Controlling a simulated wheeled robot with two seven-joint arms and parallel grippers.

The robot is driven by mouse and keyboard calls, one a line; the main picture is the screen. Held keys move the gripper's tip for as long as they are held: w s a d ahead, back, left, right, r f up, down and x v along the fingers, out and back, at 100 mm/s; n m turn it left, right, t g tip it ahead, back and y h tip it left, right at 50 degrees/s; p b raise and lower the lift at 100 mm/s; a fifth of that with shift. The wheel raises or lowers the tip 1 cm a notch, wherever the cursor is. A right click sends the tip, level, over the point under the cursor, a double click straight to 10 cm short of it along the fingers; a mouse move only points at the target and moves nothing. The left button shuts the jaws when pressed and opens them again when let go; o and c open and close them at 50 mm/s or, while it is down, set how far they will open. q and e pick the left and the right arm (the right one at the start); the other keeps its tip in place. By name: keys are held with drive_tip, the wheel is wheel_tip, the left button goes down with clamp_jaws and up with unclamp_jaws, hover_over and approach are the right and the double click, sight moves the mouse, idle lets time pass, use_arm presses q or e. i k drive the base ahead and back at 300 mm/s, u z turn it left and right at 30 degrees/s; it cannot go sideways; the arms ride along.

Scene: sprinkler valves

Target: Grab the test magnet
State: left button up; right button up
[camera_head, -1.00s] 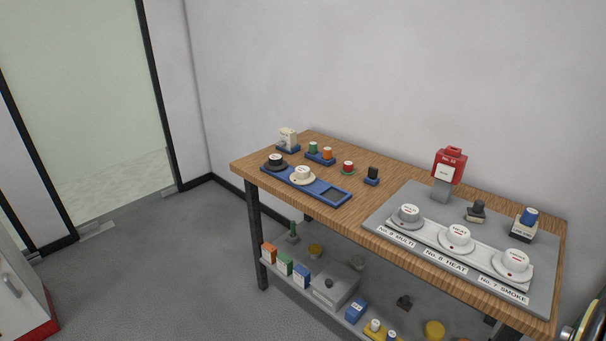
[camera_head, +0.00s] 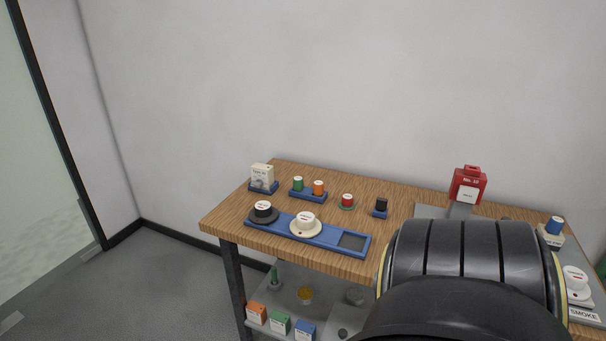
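No label that I can read names the test magnet. A small black block (camera_head: 381,203) sits upright in a blue holder (camera_head: 379,213) on the wooden table and could be it, but I cannot be sure. A red-topped round piece (camera_head: 347,200) stands to its left. Neither gripper shows in the head view. A large black link of my arm (camera_head: 470,265) fills the lower right and hides much of the grey panel.
A blue tray (camera_head: 283,231) holds a black-based detector (camera_head: 263,211) and a white detector (camera_head: 305,223); its right recess is empty. Green and orange caps (camera_head: 308,187), a white box (camera_head: 262,174) and a red call box (camera_head: 468,185) stand behind. Shelf boxes (camera_head: 279,324) are below.

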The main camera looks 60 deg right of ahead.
sight(347, 199)
drive_tip(key=z, duration=0.65)
drive_tip(key=i, duration=1.25)
drive_tip(key=z, duration=1.15)
